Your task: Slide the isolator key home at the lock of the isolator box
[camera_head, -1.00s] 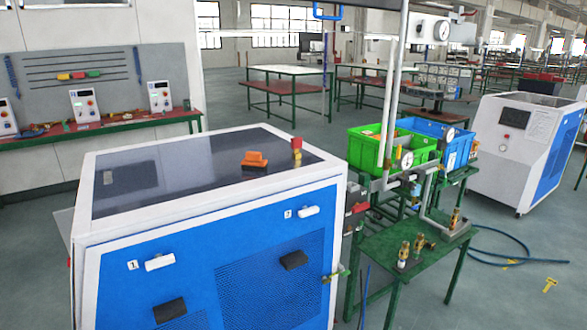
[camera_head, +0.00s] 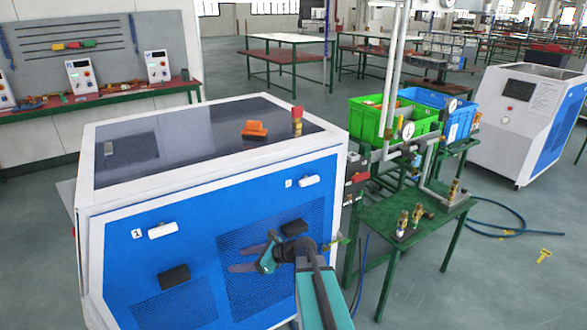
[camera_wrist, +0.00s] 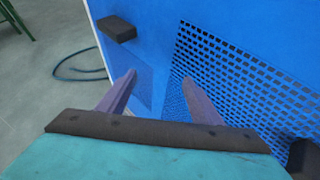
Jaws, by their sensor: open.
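My gripper (camera_head: 254,252) is open and empty in front of the blue front panel of the white-and-blue cabinet (camera_head: 190,255). In the wrist view its two fingers (camera_wrist: 159,80) are apart, with only the blue panel and mesh beyond them. A small box with a red part (camera_head: 357,179) is beside the cabinet's right side; it may be the isolator box, but its lock cannot be made out. A yellow T-shaped piece (camera_head: 544,256) lies on the floor at far right, apart from my gripper; I cannot tell whether it is the isolator key.
An orange object (camera_head: 255,129) and a red-and-yellow piece (camera_head: 297,117) sit on the cabinet top. Black handles (camera_head: 294,228) stick out of the panel. A green table (camera_head: 410,235) with brass fittings stands at right. A blue hose (camera_head: 520,234) lies on the floor.

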